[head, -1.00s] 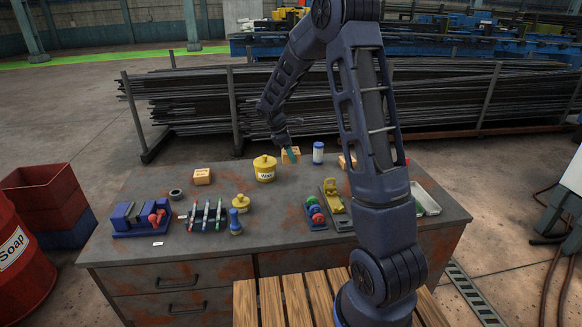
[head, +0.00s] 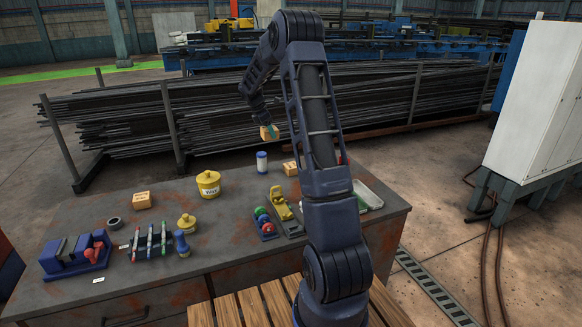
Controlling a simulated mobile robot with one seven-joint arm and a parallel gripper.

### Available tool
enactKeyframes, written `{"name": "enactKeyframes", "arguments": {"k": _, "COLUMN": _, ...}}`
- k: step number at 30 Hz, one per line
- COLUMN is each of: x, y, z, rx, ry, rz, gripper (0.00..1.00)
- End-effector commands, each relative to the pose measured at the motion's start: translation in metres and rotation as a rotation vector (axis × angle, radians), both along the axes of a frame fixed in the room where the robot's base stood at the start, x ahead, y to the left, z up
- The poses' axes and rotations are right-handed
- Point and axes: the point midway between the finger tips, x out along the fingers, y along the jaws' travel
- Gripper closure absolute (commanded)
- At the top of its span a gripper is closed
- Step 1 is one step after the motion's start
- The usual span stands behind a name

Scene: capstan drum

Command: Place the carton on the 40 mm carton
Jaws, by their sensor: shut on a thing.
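My gripper (head: 271,128) is in the air above the back edge of the table, shut on a small tan carton (head: 265,134). The carton hangs clear of the tabletop, and part of it is hidden by the gripper. A second tan carton (head: 142,200) with dark print stands at the back left of the table. A third tan carton (head: 290,168) stands at the back right, partly hidden behind my arm. The print is too small to read, so I cannot tell which is the 40 mm carton.
A yellow wax tin (head: 208,184) and a white-and-blue cylinder (head: 262,162) stand near the back. A rack of markers (head: 150,240), a blue vise-like tool (head: 75,255), a small yellow pot (head: 186,222) and a yellow tool (head: 281,205) occupy the front. Bare tabletop lies between the wax tin and cylinder.

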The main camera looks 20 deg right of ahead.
Motion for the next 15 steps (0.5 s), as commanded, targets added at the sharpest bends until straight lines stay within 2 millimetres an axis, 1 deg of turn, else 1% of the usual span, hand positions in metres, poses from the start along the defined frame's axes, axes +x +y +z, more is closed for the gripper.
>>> {"name": "enactKeyframes", "arguments": {"k": 1, "x": 0.008, "y": -0.023, "z": 0.002, "rx": -0.001, "ry": -0.002, "rz": -0.005, "gripper": 0.68}}
{"name": "enactKeyframes", "arguments": {"k": 3, "x": 0.017, "y": -0.048, "z": 0.006, "rx": -0.003, "ry": -0.003, "rz": -0.001, "gripper": 0.68}}
{"name": "enactKeyframes", "arguments": {"k": 6, "x": 0.027, "y": -0.079, "z": 0.01, "rx": -0.006, "ry": -0.002, "rz": 0.003, "gripper": 0.68}}
{"name": "enactKeyframes", "arguments": {"k": 10, "x": 0.033, "y": -0.106, "z": 0.014, "rx": -0.009, "ry": -0.002, "rz": 0.008, "gripper": 0.68}}
{"name": "enactKeyframes", "arguments": {"k": 12, "x": 0.035, "y": -0.115, "z": 0.014, "rx": -0.009, "ry": 0.0, "rz": 0.01, "gripper": 0.68}}
{"name": "enactKeyframes", "arguments": {"k": 15, "x": 0.036, "y": -0.121, "z": 0.011, "rx": -0.01, "ry": 0.001, "rz": 0.012, "gripper": 0.68}}
